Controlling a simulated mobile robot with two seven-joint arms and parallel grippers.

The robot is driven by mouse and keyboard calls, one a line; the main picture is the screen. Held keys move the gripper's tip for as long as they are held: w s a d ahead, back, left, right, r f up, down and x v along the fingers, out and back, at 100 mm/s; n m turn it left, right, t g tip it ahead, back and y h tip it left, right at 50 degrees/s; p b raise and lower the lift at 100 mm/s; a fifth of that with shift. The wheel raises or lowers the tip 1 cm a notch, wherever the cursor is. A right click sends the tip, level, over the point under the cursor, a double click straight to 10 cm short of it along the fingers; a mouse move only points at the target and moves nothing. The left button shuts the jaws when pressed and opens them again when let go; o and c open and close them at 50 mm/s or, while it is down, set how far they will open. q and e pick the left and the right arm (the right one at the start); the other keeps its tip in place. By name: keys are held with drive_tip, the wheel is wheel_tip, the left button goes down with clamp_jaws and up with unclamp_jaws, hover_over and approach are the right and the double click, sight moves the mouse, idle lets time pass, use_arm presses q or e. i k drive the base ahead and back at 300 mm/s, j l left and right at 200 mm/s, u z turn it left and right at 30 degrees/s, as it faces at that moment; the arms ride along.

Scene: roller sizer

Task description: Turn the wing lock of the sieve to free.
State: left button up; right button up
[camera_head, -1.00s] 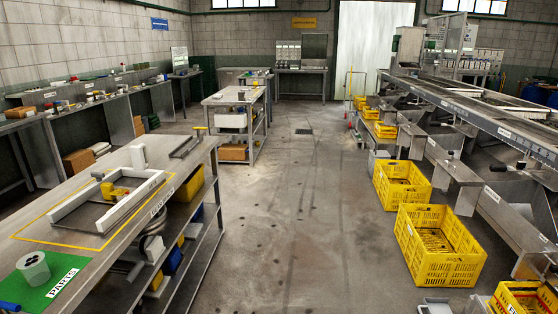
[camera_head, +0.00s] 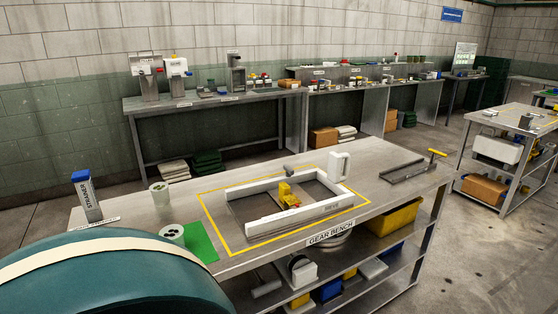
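The gear bench (camera_head: 285,262) stands in front of me. On it a low white-walled frame (camera_head: 262,228) lies inside a yellow outline and holds a small yellow part (camera_head: 287,194) with a red detail. A large rounded dark teal body (camera_head: 110,285) with a cream band fills the lower left corner; I cannot tell what it is. Neither of my grippers is in view.
A side table (camera_head: 200,101) lines the wall.

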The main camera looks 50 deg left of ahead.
sight(289, 171)
drive_tip(key=i+l+u, duration=0.15)
drive_tip(key=i+u, duration=0.2)
drive_tip(key=i+l+u, duration=0.2)
drive_tip(key=u, duration=0.15)
drive_tip(key=i+l+u, duration=0.35)
drive_tip(key=k, duration=0.05)
